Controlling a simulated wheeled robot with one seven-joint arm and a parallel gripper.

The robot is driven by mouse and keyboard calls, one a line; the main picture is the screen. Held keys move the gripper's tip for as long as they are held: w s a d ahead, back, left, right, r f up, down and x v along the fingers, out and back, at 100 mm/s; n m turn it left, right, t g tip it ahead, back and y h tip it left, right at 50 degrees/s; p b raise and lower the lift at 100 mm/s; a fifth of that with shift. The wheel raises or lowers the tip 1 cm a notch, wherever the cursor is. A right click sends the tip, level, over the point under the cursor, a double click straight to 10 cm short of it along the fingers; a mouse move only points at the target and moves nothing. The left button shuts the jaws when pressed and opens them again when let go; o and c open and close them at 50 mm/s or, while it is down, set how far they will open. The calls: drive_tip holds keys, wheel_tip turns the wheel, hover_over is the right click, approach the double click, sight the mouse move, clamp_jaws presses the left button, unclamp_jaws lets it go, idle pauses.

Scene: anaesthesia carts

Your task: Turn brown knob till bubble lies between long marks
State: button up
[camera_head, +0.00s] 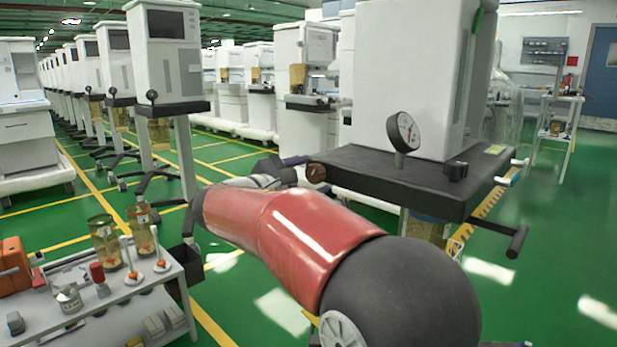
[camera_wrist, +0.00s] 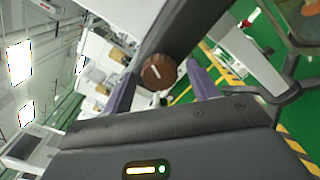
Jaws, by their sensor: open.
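The brown knob (camera_head: 316,173) is at the left edge of the dark shelf of the nearest cart. In the wrist view the knob (camera_wrist: 158,72) is round, with a pale line across its face. My gripper (camera_wrist: 160,76) is open, with one purple finger on each side of the knob. A gap shows between the knob and each finger, and I see no contact. I cannot make out a bubble or long marks in either view.
The cart's dark shelf (camera_head: 375,177) carries a round dial gauge (camera_head: 403,132) and a small black knob (camera_head: 456,171). A low table (camera_head: 120,292) with jars and tools stands at the left. More carts line the back. Green floor is open between them.

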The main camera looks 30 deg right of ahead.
drive_tip(key=shift+w+d, duration=0.1)
drive_tip(key=shift+d, duration=0.2)
drive_tip(key=c, duration=1)
drive_tip(key=m+b, duration=0.2)
drive_tip(key=b, duration=0.1)
drive_tip(key=shift+a+f+b, duration=0.1)
drive_tip(key=shift+f+b, duration=0.2)
drive_tip(key=shift+f, duration=0.1)
drive_tip(key=shift+r+m+b, duration=0.15)
drive_tip(key=shift+m+b, duration=0.7)
drive_tip(key=shift+m, duration=0.25)
drive_tip(key=shift+r+m, duration=0.25)
drive_tip(key=shift+m, duration=0.15)
drive_tip(key=o, duration=1)
